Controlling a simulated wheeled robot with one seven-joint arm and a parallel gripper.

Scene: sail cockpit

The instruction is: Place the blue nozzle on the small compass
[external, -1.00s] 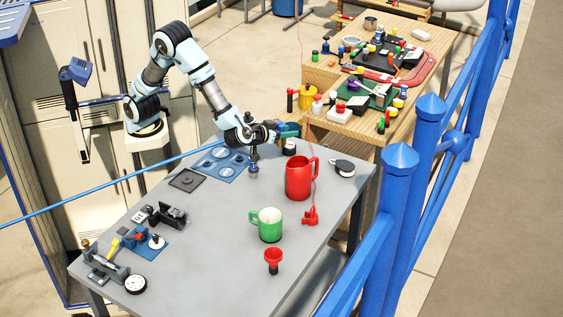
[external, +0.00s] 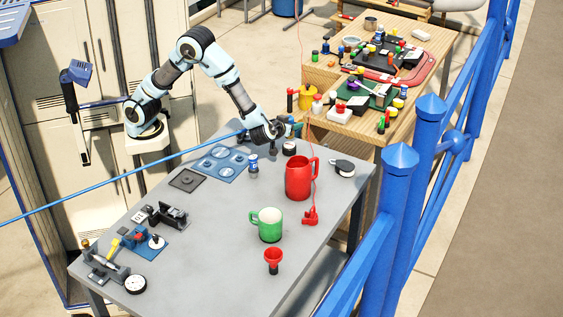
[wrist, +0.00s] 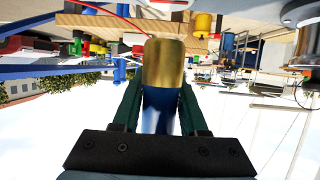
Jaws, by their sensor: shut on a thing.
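My gripper (wrist: 155,95) is shut on the blue nozzle (wrist: 158,122), whose brass end (wrist: 164,62) points away from the wrist. In the external view my gripper (external: 294,128) is above the table's far edge, its fingers pointing right, and the nozzle is too small to make out clearly. A small round black piece with a pale top (external: 289,149) stands on the table just below the gripper, apart from it. It may be the small compass. A round white dial with a black rim (external: 136,285) lies at the near left corner; I cannot tell which is the compass.
A small blue can (external: 253,164) stands near the blue panel (external: 221,163). A cluttered wooden bench (external: 345,133) is behind. The table's middle is clear.

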